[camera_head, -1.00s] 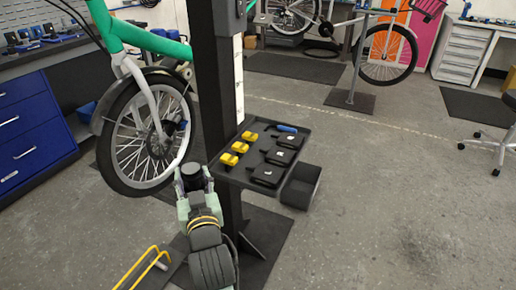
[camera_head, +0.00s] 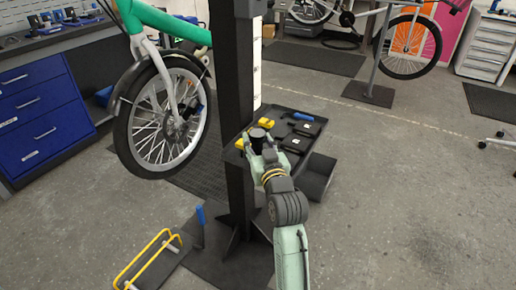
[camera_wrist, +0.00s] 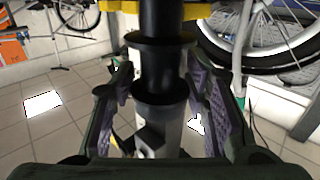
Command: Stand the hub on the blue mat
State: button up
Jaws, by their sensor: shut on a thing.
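My gripper (camera_head: 262,150) is shut on the hub (camera_head: 258,135), a dark round part seen end-on above the tool tray in the head view. In the wrist view the hub (camera_wrist: 160,62) is a black spool with wide flanges, roughly upright between the two finger pads of my gripper (camera_wrist: 165,100). The fingers hide part of it. I cannot make out the blue mat for certain; small blue patches (camera_head: 62,20) show on the workbench at the upper left.
A black tool tray (camera_head: 310,128) with yellow and black tools sits on a dark post (camera_head: 236,90), with a bin (camera_head: 318,175) below. A green bike's front wheel (camera_head: 165,125) hangs left of the post. Blue drawers (camera_head: 40,120) stand far left.

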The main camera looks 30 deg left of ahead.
jog(key=shift+f, duration=1.1)
jog(key=shift+f, duration=0.15)
jog(key=o, duration=1.3)
jog(key=shift+o, duration=0.2)
jog(key=shift+r, duration=0.25)
jog(key=v, duration=1.2)
